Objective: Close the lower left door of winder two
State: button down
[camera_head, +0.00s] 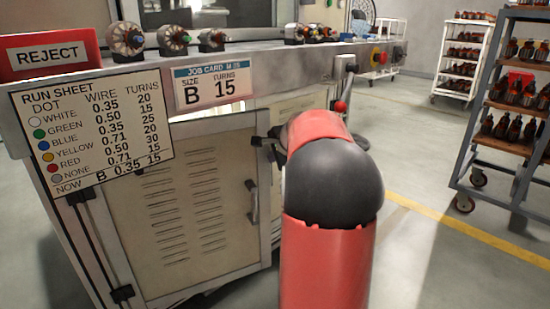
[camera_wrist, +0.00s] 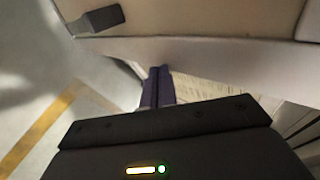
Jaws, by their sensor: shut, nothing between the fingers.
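The lower left door (camera_head: 185,215) is a beige louvred panel in a grey frame at the left of the head view. Its hinges are on its left and its dark handle (camera_head: 252,202) is on its right. A tan panel with a pale edge (camera_wrist: 200,50) and a dark handle (camera_wrist: 98,20) lies just beyond the fingertips; contact is unclear. In the head view my arm hides my gripper.
The bench top (camera_head: 250,60) above the door carries a red REJECT box (camera_head: 50,55) and several armatures. A run sheet (camera_head: 92,135) and job card (camera_head: 212,84) hang in front. A grey trolley (camera_head: 500,110) stands right. Floor with a yellow line (camera_head: 470,235) is open.

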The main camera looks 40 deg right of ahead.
jog(key=w+d+n+y+p, duration=0.1)
jog(key=w+p, duration=0.4)
jog(key=w, duration=0.6)
jog(key=shift+d+n+y+p, duration=0.4)
jog(key=shift+n+y, duration=0.2)
jog(key=shift+n, duration=0.2)
jog(key=shift+s, duration=0.15)
